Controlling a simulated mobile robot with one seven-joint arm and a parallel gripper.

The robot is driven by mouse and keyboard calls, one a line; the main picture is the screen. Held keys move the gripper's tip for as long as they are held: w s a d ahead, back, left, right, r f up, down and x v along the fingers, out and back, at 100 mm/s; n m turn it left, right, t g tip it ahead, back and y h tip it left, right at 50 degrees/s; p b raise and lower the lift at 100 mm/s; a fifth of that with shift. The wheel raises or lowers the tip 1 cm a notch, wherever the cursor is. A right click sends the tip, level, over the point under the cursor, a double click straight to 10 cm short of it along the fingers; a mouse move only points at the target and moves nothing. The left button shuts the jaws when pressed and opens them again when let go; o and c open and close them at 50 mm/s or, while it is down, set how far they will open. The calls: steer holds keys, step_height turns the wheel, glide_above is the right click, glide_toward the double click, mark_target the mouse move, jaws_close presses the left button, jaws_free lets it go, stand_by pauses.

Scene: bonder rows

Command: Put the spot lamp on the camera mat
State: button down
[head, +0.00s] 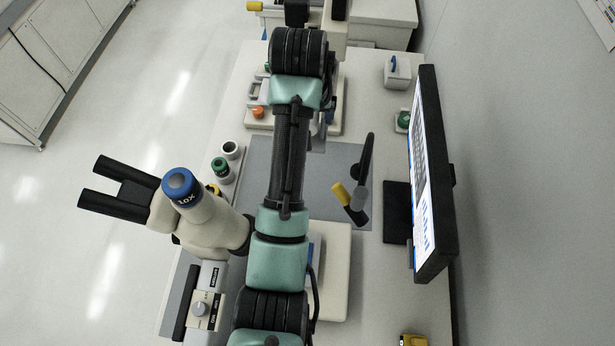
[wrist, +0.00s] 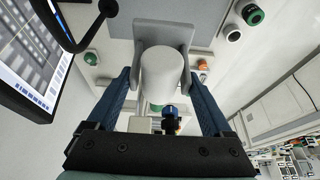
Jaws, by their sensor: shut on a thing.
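My gripper (wrist: 165,72) is shut on a pale grey cylinder, which I take to be the spot lamp (wrist: 163,72). The cylinder sits between the two blue fingers in the wrist view. In the head view my arm hides my gripper and the lamp. The camera mat, a flat grey sheet (head: 335,168), lies on the bench in the head view, partly covered by my arm. A grey strip at the top of the wrist view looks like the same mat (wrist: 205,10).
A black stalk with a yellow-tipped piece (head: 343,194) is at the mat's right side. The monitor (head: 432,175) stands right of it. A microscope (head: 205,210) stands front left. A unit with an orange knob (head: 258,112) is behind.

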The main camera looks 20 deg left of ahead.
step_height(320, 180, down, 24)
steer(key=b, duration=1)
steer(key=shift+f, duration=0.15)
jaws_free()
